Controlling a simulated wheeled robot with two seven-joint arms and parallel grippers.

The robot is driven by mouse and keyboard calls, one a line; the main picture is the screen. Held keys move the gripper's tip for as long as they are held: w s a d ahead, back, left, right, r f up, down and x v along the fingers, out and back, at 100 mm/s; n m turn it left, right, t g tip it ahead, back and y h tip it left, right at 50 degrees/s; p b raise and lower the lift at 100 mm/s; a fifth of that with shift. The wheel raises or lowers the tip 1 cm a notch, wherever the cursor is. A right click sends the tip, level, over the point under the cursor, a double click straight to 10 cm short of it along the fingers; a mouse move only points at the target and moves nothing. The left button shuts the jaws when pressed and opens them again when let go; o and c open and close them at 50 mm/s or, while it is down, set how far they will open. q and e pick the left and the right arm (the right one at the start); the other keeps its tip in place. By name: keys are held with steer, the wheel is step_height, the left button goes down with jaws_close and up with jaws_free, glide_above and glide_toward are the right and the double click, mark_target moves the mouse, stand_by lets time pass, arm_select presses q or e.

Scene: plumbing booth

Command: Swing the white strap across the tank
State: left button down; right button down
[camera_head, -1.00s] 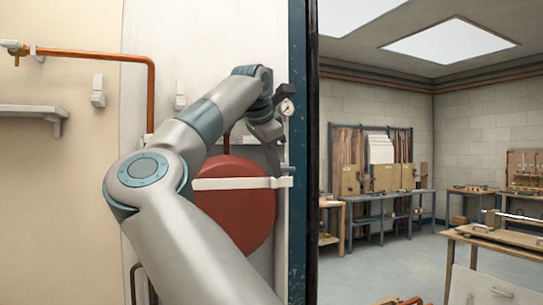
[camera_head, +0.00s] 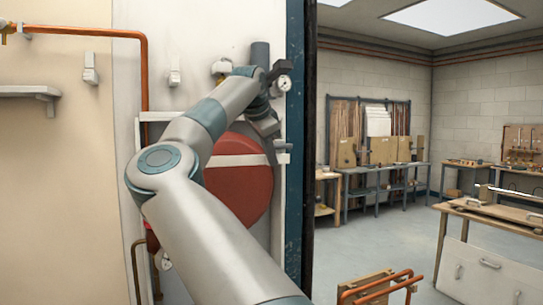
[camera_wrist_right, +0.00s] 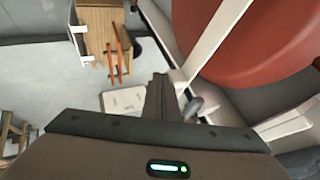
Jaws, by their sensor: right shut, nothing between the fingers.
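The red round tank (camera_head: 245,192) stands against the white panel, partly hidden behind my right arm. The white strap (camera_head: 238,160) runs level across the tank's upper part, and its right end is near a white bracket (camera_head: 283,158) at the panel edge. My right gripper (camera_head: 272,136) is shut and empty, just above the strap's right end. In the right wrist view the shut fingers (camera_wrist_right: 159,88) are beside the lower end of the strap (camera_wrist_right: 215,40), with the tank (camera_wrist_right: 255,40) behind it. I cannot tell whether they touch. My left gripper is out of view.
A pressure gauge (camera_head: 283,83) sits above the gripper, close to the dark blue booth post (camera_head: 296,200). A copper pipe (camera_head: 144,80) runs down left of the tank. A wooden stand with copper pipes (camera_head: 375,287) is at the lower right. Open floor lies right of the post.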

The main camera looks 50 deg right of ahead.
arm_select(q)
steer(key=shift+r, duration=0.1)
